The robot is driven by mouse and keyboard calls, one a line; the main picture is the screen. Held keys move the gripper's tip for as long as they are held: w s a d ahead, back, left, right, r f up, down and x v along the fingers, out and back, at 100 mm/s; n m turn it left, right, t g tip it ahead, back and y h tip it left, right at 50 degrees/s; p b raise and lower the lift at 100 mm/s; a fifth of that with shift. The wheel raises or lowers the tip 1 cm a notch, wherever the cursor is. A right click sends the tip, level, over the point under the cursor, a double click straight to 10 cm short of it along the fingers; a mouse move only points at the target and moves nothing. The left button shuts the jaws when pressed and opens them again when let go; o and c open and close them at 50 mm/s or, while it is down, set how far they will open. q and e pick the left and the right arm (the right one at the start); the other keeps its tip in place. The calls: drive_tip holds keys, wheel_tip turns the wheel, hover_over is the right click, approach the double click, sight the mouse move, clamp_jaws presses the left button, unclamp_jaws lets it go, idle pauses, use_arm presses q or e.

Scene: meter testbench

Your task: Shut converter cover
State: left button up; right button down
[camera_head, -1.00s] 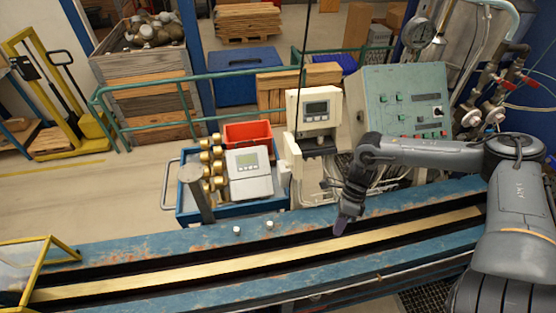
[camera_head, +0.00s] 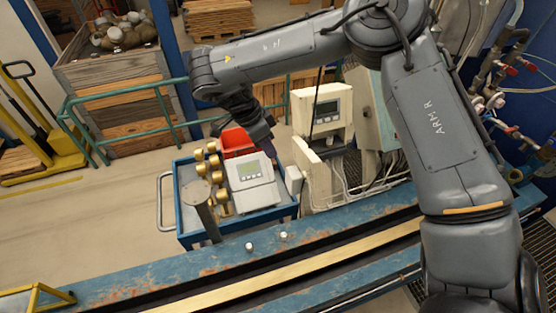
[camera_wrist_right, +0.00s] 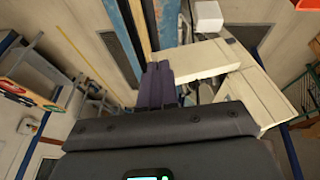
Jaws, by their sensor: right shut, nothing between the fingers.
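The converter (camera_head: 321,107) is a cream box with a grey display, mounted behind the bench. A cream flap (camera_head: 309,151), which looks like its cover, stands out below the display and appears open. My right gripper (camera_head: 270,150) is shut and empty, pointing down to the left of the flap. In the right wrist view its purple fingers (camera_wrist_right: 158,72) are together, just left of a cream panel (camera_wrist_right: 195,62) that seems to be the flap. Whether they touch is unclear. My left gripper is not in view.
A blue cart (camera_head: 232,228) left of the converter holds a white display unit (camera_head: 250,183), brass fittings (camera_head: 212,162) and a red bin (camera_head: 237,140). The blue bench (camera_head: 190,270) runs along the front.

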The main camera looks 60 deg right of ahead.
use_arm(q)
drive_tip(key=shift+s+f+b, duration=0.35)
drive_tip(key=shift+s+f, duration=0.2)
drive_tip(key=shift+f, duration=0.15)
use_arm(e)
drive_tip(key=s+d+f, duration=0.5)
drive_tip(key=f, duration=0.4)
drive_tip(key=shift+s+f, duration=0.3)
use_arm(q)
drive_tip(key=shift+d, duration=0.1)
use_arm(e)
drive_tip(key=shift+s, duration=0.1)
